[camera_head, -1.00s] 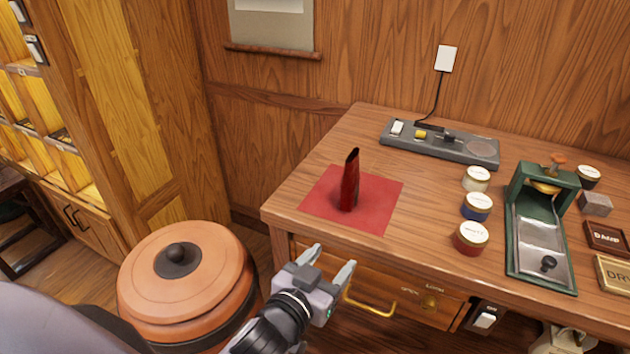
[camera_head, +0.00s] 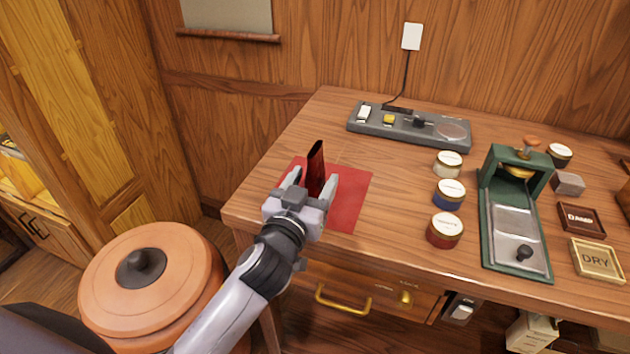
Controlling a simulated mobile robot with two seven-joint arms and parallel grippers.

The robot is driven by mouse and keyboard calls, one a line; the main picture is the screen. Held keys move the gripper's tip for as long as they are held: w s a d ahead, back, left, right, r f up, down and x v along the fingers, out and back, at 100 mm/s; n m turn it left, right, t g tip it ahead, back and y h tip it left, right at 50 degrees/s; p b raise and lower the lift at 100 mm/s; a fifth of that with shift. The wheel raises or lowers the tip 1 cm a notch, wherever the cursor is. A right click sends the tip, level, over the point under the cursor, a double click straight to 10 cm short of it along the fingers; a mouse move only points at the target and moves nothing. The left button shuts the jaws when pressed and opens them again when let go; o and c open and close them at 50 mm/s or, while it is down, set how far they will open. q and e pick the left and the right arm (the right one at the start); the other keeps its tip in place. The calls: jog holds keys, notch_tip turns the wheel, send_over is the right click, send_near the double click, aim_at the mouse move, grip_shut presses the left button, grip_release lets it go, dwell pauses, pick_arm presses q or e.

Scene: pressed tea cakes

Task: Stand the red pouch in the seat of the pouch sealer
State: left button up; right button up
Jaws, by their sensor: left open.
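The red pouch (camera_head: 316,168) stands upright on a red mat (camera_head: 352,200) at the left of the desk. My left gripper (camera_head: 311,186) is open at the near side of the pouch, its two fingers pointing toward it, one on each side. The gripper hides the pouch's lower part, and I cannot tell whether the fingers touch it. A long grey unit (camera_head: 395,128) at the back, corded to the wall, looks like the pouch sealer. It carries a white switch, a yellow block, a dark knob and a round pad. My right gripper is out of view.
Three lidded jars stand in a row, with a red one (camera_head: 444,231) nearest. The desktop between mat and jars is clear.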

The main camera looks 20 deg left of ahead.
pick_arm(q)
jog(key=shift+w, duration=0.75)
jog(key=c, duration=1.1)
jog(key=shift+c, duration=0.2)
jog(key=shift+r, duration=0.1)
